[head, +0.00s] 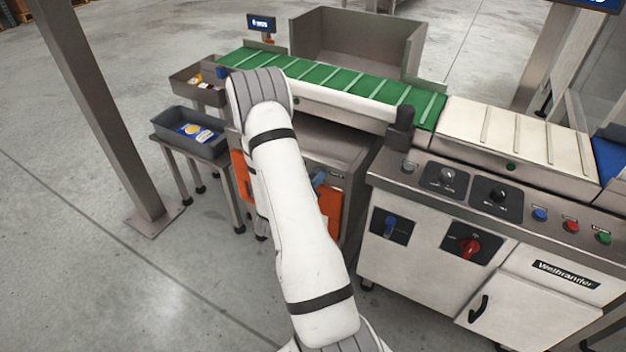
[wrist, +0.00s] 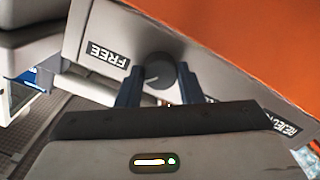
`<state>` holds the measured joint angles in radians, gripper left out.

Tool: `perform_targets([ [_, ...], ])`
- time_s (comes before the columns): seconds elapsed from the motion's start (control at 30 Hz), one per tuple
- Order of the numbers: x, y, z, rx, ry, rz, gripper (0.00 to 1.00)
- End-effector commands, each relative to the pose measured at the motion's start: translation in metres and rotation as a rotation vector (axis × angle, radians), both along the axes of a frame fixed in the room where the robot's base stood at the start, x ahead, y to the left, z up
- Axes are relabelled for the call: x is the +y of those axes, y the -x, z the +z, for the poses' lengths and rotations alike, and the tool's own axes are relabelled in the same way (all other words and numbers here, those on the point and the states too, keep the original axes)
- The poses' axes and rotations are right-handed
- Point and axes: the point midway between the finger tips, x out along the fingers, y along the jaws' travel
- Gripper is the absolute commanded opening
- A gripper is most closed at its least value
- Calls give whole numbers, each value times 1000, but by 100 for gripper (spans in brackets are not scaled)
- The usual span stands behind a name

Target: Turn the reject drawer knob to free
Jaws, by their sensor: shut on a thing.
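In the wrist view, the dark grey round reject drawer knob (wrist: 160,70) sits on a grey panel between the two blue fingers of my gripper (wrist: 158,88). The fingers are shut on the knob, one on each side. A short pale line on the knob's face points left and slightly down in the picture. A FREE label (wrist: 108,52) is left of the knob, and a partly cut-off label beginning with REJE (wrist: 285,125) is at the lower right. In the head view my arm hides the knob, and the orange drawer (head: 329,216) shows beside the arm.
The grey steel cabinet (head: 350,160) stands under the green conveyor belt (head: 330,80). A white control cabinet (head: 400,255) with knobs and buttons is close on the right. Grey bins (head: 168,118) stand on the left, near a steel post (head: 100,110). Floor at the lower left is clear.

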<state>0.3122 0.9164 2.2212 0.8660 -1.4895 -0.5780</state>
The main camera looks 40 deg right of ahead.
Motion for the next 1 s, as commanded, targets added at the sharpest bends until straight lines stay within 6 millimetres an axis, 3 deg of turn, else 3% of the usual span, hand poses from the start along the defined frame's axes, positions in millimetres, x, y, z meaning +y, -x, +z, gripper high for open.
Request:
perform_targets([
  [0.17, 0, -1, 0, -2, -1, 1, 11],
  [0.2, 0, 0, 0, -1, -1, 1, 37],
  [0.43, 0, 0, 0, 0, -1, 1, 55],
  [0.73, 5, 1, 0, 1, 0, 3, 55],
  [1.0, 45, 16, 4, 2, -1, 5, 55],
])
